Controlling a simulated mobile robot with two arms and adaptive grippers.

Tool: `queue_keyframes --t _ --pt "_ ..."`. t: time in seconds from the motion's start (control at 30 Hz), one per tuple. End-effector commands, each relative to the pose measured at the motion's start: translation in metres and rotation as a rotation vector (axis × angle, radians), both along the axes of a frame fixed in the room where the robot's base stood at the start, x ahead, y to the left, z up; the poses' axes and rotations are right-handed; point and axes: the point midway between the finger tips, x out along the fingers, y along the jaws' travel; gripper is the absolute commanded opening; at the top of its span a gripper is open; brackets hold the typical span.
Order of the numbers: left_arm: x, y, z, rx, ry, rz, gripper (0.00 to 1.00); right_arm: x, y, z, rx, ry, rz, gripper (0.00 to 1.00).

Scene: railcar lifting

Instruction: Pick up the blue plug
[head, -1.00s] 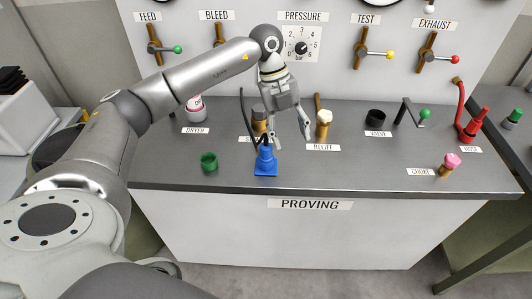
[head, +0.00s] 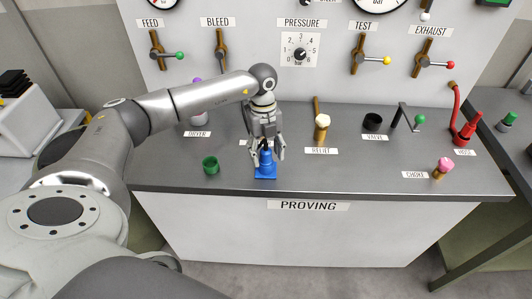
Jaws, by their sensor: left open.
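The blue plug (head: 266,168) stands upright on its square base near the front edge of the grey bench, above the PROVING sign. My left gripper (head: 267,155) is open, with its fingers down on either side of the plug's upper part. Whether the fingers touch the plug, I cannot tell. The gripper hides most of what stands behind the plug. My right gripper is not in view.
A green cup (head: 210,165) stands just left of the plug. The relief fitting (head: 321,128) stands to the right, with the black valve ring (head: 373,122) beyond. A pink-topped choke (head: 443,167) is far right. Bench between relief and choke is clear.

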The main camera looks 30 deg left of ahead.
Motion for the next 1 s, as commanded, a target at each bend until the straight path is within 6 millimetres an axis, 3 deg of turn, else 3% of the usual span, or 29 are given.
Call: queue_keyframes --t 0.33,0.7,1.0 --pt "-0.0009 -0.0011 -0.0108 0.0 -0.001 0.0 0.54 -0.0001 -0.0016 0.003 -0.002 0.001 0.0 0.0" --pt "-0.001 -0.0012 -0.0106 0.0 0.0 0.0 0.06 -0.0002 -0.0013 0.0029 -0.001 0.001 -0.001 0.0" --pt "-0.0013 -0.0013 -0.0102 0.0 0.0 -0.001 0.05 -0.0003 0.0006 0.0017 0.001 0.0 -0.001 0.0"
